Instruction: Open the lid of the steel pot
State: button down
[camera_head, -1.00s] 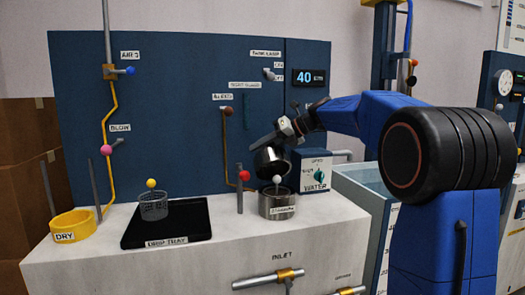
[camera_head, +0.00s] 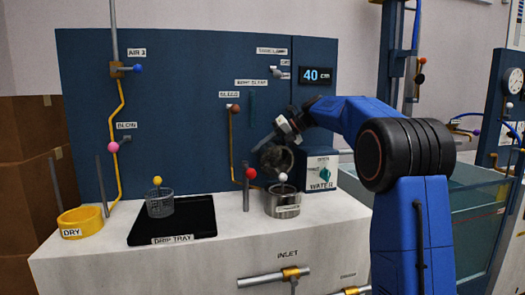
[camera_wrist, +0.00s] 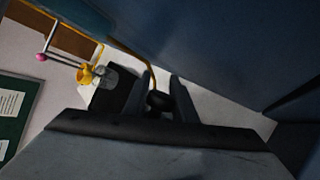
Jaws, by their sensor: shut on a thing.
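The steel pot (camera_head: 283,204) stands on the white counter, right of centre in the head view. Its lid (camera_head: 277,158) is up off the rim, tilted steeply above the back of the pot, with its underside towards the head camera. A white ball (camera_head: 283,177) shows at the pot's mouth. My gripper (camera_head: 268,141) is at the top of the raised lid, shut on it. In the wrist view my two fingers (camera_wrist: 163,98) stand on either side of a dark round knob (camera_wrist: 157,100). The exact contact is too dark to see.
A red-knobbed post (camera_head: 247,190) stands just left of the pot. The water box (camera_head: 320,174) is close on its right, and the blue panel (camera_head: 190,110) is behind. The black drip tray (camera_head: 196,228), mesh basket (camera_head: 160,204) and yellow dry ring (camera_head: 82,223) lie further left.

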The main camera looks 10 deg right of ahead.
jog(key=shift+d+f, duration=0.2)
jog(key=shift+f, duration=0.35)
jog(key=c, duration=1.5)
grip_release()
jog(key=shift+d, duration=0.15)
jog(key=shift+r, duration=0.1)
jog(key=shift+r, duration=0.2)
jog(key=v, duration=1.1)
jog(key=shift+d+r, duration=0.2)
jog(key=shift+r, duration=0.1)
